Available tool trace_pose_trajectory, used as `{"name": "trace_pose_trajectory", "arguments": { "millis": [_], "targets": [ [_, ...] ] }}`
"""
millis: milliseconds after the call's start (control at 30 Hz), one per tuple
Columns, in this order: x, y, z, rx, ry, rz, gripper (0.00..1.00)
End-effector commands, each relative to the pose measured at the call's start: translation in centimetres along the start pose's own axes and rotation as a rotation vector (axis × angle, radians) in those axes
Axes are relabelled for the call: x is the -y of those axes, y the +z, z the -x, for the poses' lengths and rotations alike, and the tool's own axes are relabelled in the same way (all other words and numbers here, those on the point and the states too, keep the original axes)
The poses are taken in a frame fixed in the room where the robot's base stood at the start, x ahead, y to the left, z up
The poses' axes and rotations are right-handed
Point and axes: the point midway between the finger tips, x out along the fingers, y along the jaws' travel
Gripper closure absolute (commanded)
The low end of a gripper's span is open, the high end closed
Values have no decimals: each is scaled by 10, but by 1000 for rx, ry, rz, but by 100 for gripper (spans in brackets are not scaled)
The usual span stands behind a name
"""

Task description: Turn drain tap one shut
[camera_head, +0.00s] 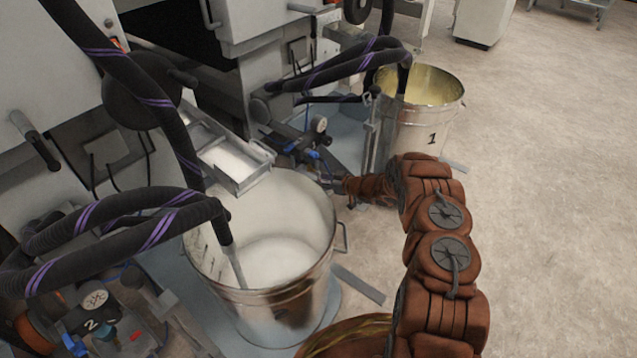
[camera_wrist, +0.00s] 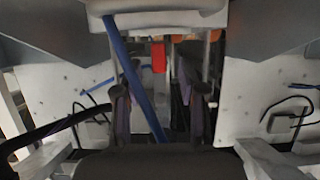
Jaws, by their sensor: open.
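In the head view, my brown-sleeved arm reaches in low between the two buckets, toward the valve and gauge assembly (camera_head: 312,138) beside the bucket marked 1. A small blue part (camera_head: 325,140) shows on that assembly; I cannot tell which part is drain tap one. In the wrist view, my gripper (camera_wrist: 158,100) is open, with dark fingers at left and right. A long blue bar (camera_wrist: 138,75) slants down across the space between them. A red part (camera_wrist: 158,57) shows farther off. I cannot tell whether the fingers touch the bar.
The bucket marked 1 (camera_head: 425,138) stands behind, and a nearer bucket (camera_head: 318,280) holds white liquid. Black hoses with purple stripes (camera_head: 115,215) hang over the near bucket. Another assembly marked 2 (camera_head: 93,322) is at lower left. Open floor (camera_head: 560,190) lies to the right.

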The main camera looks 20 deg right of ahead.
Motion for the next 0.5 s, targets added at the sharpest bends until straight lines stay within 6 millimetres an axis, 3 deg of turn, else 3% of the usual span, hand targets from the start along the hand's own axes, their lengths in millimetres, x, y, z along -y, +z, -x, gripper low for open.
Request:
{"name": "trace_pose_trajectory", "arguments": {
  "millis": [200,500],
  "targets": [
    [-2,1,-17,1,3,1,59],
    [-1,0,-19,1,3,-1,59]
  ]
}}
